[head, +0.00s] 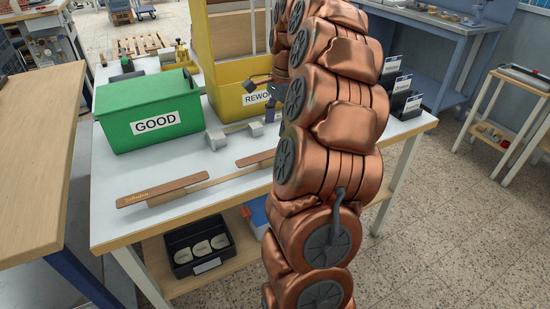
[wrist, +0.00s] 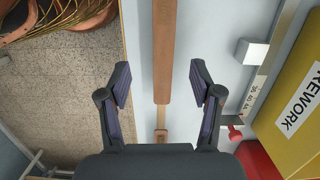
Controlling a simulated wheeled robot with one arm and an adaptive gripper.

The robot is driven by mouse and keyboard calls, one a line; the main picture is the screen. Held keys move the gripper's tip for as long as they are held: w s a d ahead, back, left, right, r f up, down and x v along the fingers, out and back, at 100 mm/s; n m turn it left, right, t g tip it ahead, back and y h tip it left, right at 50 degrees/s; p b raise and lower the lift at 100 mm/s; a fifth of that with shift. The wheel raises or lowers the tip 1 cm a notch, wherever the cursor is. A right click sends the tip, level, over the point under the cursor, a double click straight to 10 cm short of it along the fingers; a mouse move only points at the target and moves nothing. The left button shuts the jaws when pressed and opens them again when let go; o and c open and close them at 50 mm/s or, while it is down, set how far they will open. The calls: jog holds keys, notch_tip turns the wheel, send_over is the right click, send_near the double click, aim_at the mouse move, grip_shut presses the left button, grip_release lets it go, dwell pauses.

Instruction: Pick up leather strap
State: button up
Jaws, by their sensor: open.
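A brown leather strap with gold lettering (head: 165,191) lies along the front of the white table, over a tan wooden strip (head: 216,178). A second brown length (head: 252,159) shows further right and is partly hidden by my arm. In the wrist view a brown strap (wrist: 165,45) runs down the middle and ends above a lighter tan piece (wrist: 160,124). I cannot tell which length this is. My gripper (wrist: 163,82) is open and empty, its fingers on either side of the strap's lower end. The height gap is unclear. My arm hides part of the table in the head view.
A green GOOD bin (head: 150,112) and a yellow REWORK bin (head: 234,88) stand behind. A ruler with metal blocks (head: 217,139) lies between bins and strap. A black tray of pale discs (head: 200,249) sits on the lower shelf. Black card holders (head: 400,105) stand on the right.

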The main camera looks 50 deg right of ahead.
aim_at(275, 152)
jog(key=shift+s+d+f+m, duration=0.15)
jog(key=shift+d+f+m, duration=0.15)
jog(key=shift+d, duration=0.4)
jog(key=shift+w+a+f+p, duration=0.1)
jog(key=shift+a+f, duration=0.1)
jog(key=shift+f, duration=1.05)
jog(key=shift+w+a+f+p, duration=0.15)
jog(key=shift+a+f, duration=0.1)
jog(key=shift+f, duration=1)
jog(key=shift+w+a+f+p, duration=0.1)
jog(key=shift+a+f, duration=0.1)
jog(key=shift+f, duration=1.05)
jog(key=shift+c, duration=0.4)
jog(key=c, duration=0.9)
